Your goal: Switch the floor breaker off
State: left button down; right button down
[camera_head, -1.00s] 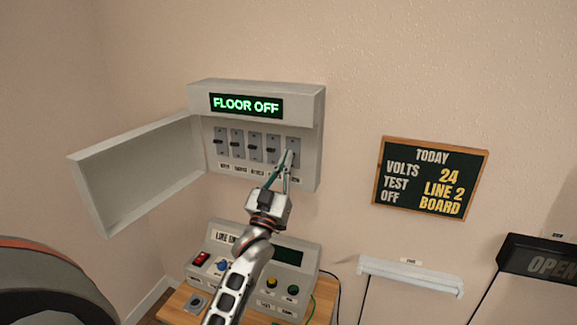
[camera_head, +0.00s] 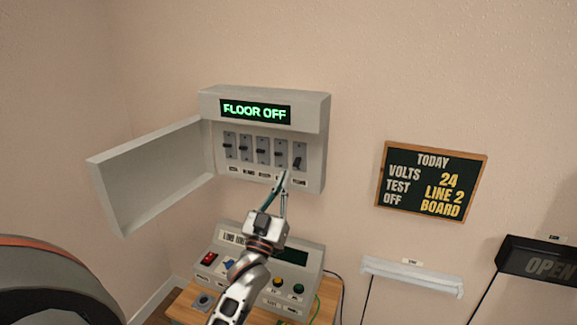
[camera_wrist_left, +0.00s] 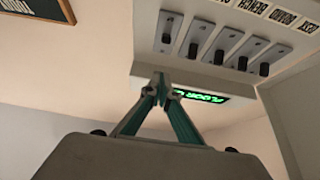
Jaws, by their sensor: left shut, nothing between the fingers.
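The grey breaker box (camera_head: 265,100) hangs on the wall. Its green display (camera_head: 256,111) reads "FLOOR OFF". Several lever switches stand in a row below it. The rightmost switch, the floor breaker (camera_head: 299,155), has its lever lower than the others; it also shows at the left of the row in the upside-down left wrist view (camera_wrist_left: 167,32). My left gripper (camera_head: 284,177) is shut and empty, just below that switch and apart from its lever. Its closed fingertips also show in the left wrist view (camera_wrist_left: 161,84). My right gripper is not in view.
The box's door (camera_head: 150,175) stands open to the left. A grey console (camera_head: 308,262) with buttons sits on a wooden table below, under my left arm. A chalkboard (camera_head: 431,181), a white lamp bar (camera_head: 412,277) and an OPEN sign (camera_head: 540,262) are to the right.

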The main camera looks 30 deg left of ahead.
pick_arm(q)
jog(key=shift+v, duration=1.3)
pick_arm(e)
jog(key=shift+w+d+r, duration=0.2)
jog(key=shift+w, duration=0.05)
pick_arm(q)
jog(key=shift+f, duration=0.1)
jog(key=s+d+f+m+g+h, duration=0.25)
jog(key=s+d+f, duration=0.2)
jog(key=f, duration=0.55)
jog(key=s+d+f+m+g+h+p, duration=0.1)
jog(key=s+d+f+g+h, duration=0.25)
jog(key=f, duration=0.55)
jog(key=s+d+f+m+g+h, duration=0.1)
jog(key=s+d+f+m+g, duration=0.15)
jog(key=s+d+f, duration=0.55)
jog(key=s+d+f+m+g+h, duration=0.1)
jog(key=s+d+f+g, duration=0.3)
jog(key=s+f, duration=0.6)
jog(key=shift+s+d+f+g, duration=0.3)
jog(key=shift+d+g, duration=0.1)
jog(key=shift+g, duration=0.05)
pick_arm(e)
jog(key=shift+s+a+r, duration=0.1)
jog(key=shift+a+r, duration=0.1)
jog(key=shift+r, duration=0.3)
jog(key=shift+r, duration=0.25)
